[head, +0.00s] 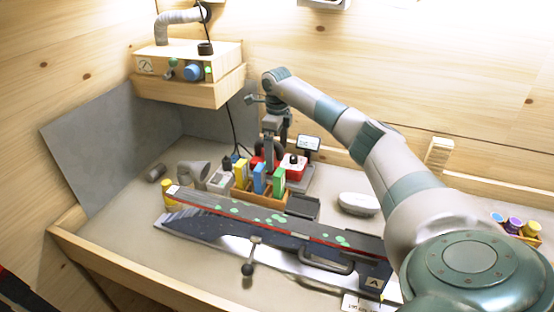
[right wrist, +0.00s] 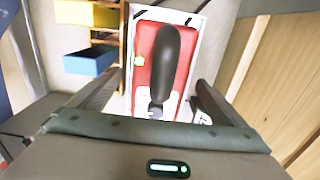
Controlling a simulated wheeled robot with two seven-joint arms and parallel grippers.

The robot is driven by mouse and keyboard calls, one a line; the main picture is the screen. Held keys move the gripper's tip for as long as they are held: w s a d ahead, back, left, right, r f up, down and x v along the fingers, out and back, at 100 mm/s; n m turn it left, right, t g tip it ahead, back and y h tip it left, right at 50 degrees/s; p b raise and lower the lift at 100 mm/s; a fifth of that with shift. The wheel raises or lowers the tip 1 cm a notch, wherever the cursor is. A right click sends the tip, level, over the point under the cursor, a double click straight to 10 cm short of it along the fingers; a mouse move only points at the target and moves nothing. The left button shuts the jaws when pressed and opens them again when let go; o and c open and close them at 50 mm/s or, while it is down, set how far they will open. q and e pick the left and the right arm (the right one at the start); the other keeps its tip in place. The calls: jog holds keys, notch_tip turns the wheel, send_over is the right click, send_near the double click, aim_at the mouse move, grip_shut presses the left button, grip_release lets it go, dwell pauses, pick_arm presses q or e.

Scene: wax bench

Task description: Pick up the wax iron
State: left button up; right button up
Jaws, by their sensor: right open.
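The wax iron (head: 294,171) has a red body and a black handle and stands at the back of the bench. In the right wrist view the iron (right wrist: 146,42) lies on a white-edged base, its dark handle (right wrist: 168,62) running lengthwise. My right gripper (head: 273,155) reaches down over the iron from above. In the right wrist view its two fingers are apart, one on each side of the iron's near end, with nothing gripped. The fingers partly hide the iron in the head view. My left gripper is not in view.
A wooden holder with yellow, blue and green wax blocks (head: 259,178) stands just left of the iron. A small display (head: 308,143) is behind it. A long ski or board (head: 270,223) lies across the front. A white rounded object (head: 358,203) sits to the right.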

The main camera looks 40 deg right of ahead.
jog(key=shift+f, duration=1.05)
jog(key=shift+r, duration=0.1)
jog(key=c, duration=1.4)
